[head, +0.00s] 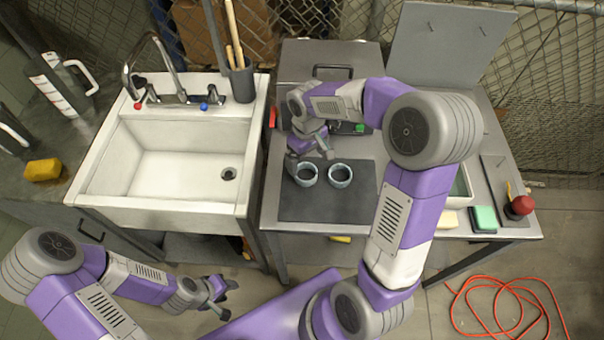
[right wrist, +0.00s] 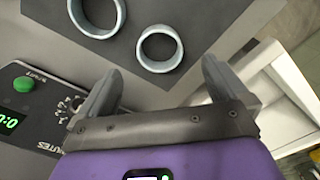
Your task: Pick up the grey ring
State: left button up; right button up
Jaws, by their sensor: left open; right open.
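Two grey rings lie side by side on a dark mat (head: 300,208) on the metal table. The left ring (head: 306,184) and the right ring (head: 340,185) both show in the head view. My right gripper (head: 311,154) is just behind the left ring, open and empty. In the right wrist view that ring (right wrist: 160,68) lies just beyond the gap between the open fingertips (right wrist: 164,70), apart from them. The other ring (right wrist: 97,35) is partly cut off at the top edge. My left gripper (head: 222,297) is open and empty, low in front of the sink cabinet.
A timer box with a green button (right wrist: 23,84) stands behind the mat. The white sink (head: 160,206) is left of the table. A green sponge (head: 484,218) and a red knob (head: 521,205) are at the right. The mat's front is clear.

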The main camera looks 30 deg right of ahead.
aim_at(306, 177)
jog(key=shift+s+f, duration=0.2)
jog(key=shift+f, duration=1)
jog(key=f, duration=0.1)
jog(key=f+b, duration=0.1)
jog(key=f, duration=0.3)
jog(key=shift+w+f+b, duration=0.1)
jog(key=shift+w+b, duration=0.25)
jog(key=shift+b, duration=0.05)
jog(key=shift+c, duration=0.3)
jog(key=c, duration=1)
jog(key=shift+c, duration=0.2)
